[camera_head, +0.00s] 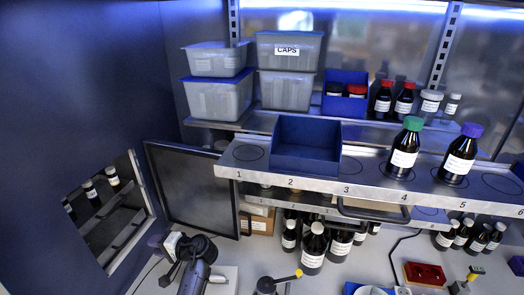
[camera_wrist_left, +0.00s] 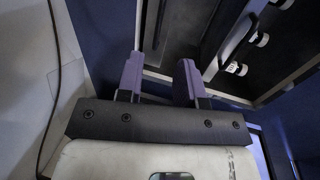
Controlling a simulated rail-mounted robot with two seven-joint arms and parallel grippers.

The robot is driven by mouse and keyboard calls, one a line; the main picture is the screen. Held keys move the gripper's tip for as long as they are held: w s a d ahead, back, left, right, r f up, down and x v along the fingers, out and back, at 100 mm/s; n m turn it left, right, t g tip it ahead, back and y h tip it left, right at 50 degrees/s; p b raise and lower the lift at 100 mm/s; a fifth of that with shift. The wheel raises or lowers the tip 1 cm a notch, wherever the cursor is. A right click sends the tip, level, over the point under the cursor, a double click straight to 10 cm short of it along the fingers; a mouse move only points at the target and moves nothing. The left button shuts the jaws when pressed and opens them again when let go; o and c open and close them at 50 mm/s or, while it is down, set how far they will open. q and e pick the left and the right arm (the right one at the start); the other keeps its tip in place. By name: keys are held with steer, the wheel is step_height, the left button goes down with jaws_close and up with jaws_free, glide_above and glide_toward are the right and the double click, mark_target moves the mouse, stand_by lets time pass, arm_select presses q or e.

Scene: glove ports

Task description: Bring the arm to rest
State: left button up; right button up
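My left arm (camera_head: 197,270) comes in at the bottom of the head view, left of the middle. Its gripper (camera_head: 158,241) is beside the lower edge of the open dark door panel, near the wall opening. In the left wrist view the gripper (camera_wrist_left: 160,82) shows two purple fingers set apart, with nothing between them. Its fingertips point toward a dark framed panel with a handle (camera_wrist_left: 238,40). My right gripper is not in view.
The open door panel (camera_head: 193,190) stands beside a wall opening (camera_head: 105,210) with bottles inside. A numbered shelf (camera_head: 330,188) holds a blue bin (camera_head: 306,146), a green-capped bottle (camera_head: 404,150) and a purple-capped bottle (camera_head: 460,155). Several bottles stand below. A red block (camera_head: 425,273) lies on the bench.

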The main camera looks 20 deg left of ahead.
arm_select(q)
steer(key=w+d+r+n+t+h, duration=0.1)
steer(key=d+r+t+h, duration=0.35)
steer(key=d, duration=0.25)
steer(key=d+r+t+h, duration=0.3)
steer(key=d+t+h, duration=0.2)
steer(key=d+t, duration=0.15)
steer(key=s+d+f+m+h, duration=0.2)
steer(key=s+d+f+h, duration=0.1)
steer(key=s+d, duration=0.4)
steer(key=s+d+f+m+h, duration=0.2)
steer(key=s+d+f+h, duration=0.15)
steer(key=s+d, duration=0.35)
steer(key=s+f+g, duration=0.1)
steer(key=s+f, duration=0.3)
steer(key=s, duration=0.2)
steer(key=s+f+g, duration=0.2)
steer(key=s+f, duration=0.2)
steer(key=s, duration=0.2)
steer(key=s+f+g, duration=0.2)
steer(key=s+f, duration=0.1)
steer(key=s, duration=0.3)
steer(key=shift+s+f, duration=0.1)
steer(key=shift+f, duration=0.3)
step_height(320, 180, up, 16)
steer(key=s+p, duration=0.1)
steer(key=p, duration=1.5)
steer(key=shift+f, duration=0.15)
